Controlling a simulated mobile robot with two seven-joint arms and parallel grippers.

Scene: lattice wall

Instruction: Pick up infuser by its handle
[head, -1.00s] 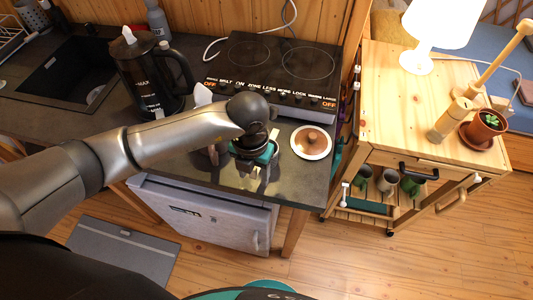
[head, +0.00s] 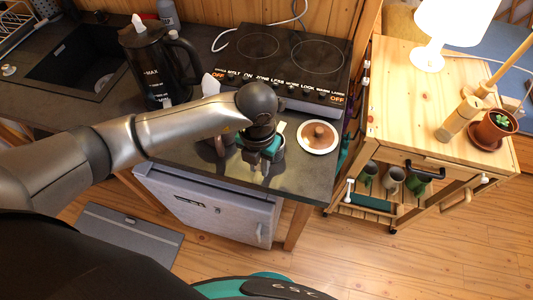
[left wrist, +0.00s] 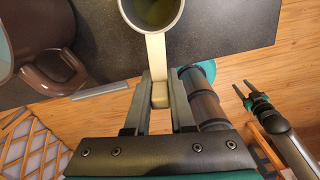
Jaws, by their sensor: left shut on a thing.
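The infuser (left wrist: 150,12) shows at the top of the left wrist view as a round cup with a greenish inside and a long cream handle (left wrist: 156,52). My left gripper (left wrist: 159,92) is shut on the end of that handle, one finger on each side. In the head view my left gripper (head: 262,160) points down at the counter's front edge, and my wrist hides most of the infuser. In the left wrist view my right gripper (left wrist: 242,88) is at the right, empty, with its thin fingers apart.
A brown cup (left wrist: 40,65) is close to the left of the infuser. A white plate with a brown lid (head: 319,137) lies right of my left gripper. The black kettle (head: 152,68) and the hob (head: 285,58) stand behind. A wooden trolley (head: 405,110) is at the right.

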